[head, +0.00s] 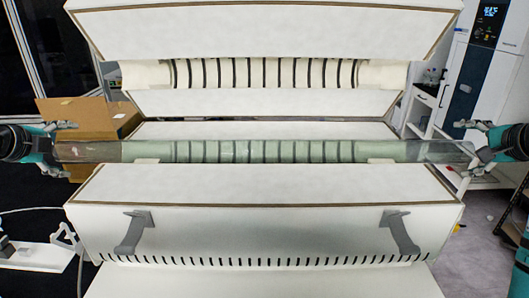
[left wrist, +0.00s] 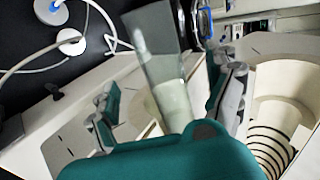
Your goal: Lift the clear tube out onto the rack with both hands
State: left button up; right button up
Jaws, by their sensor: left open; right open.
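The clear tube (head: 240,151) lies level across the lower half of the opened white furnace, with both ends sticking out past its sides. My left gripper (head: 64,148) is open at the tube's left end, one finger above it and one below. In the left wrist view the tube (left wrist: 160,75) passes between the spread fingers. My right gripper (head: 464,148) is open around the right end in the same way. Two grey hooked brackets, left (head: 131,232) and right (head: 399,232), stick out from the furnace front; they look like the rack and are empty.
The furnace's raised upper half (head: 265,32) hangs above the tube. A cardboard box (head: 95,115) stands behind my left gripper. A white stand (head: 45,255) with a cable is at lower left. A tall cabinet (head: 475,75) and white shelving stand at right.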

aim_at(78, 149)
jog(key=x, duration=0.8)
jog(key=shift+w+f, duration=0.25)
jog(key=shift+w, duration=0.1)
pick_arm(q)
jog(key=shift+w, duration=0.1)
jog(key=shift+x, duration=4)
pick_arm(e)
jog(key=shift+w, duration=0.1)
pick_arm(q)
jog(key=shift+c, duration=0.3)
pick_arm(e)
jog(key=shift+c, duration=0.3)
pick_arm(q)
jog(key=c, duration=0.4)
pick_arm(e)
jog(key=c, duration=0.4)
pick_arm(q)
jog(key=shift+f, duration=0.1)
jog(key=c, duration=1.3)
pick_arm(e)
jog(key=shift+f, duration=0.15)
jog(key=c, duration=1.3)
pick_arm(q)
jog(key=shift+r, duration=0.35)
pick_arm(e)
jog(key=shift+r, duration=0.3)
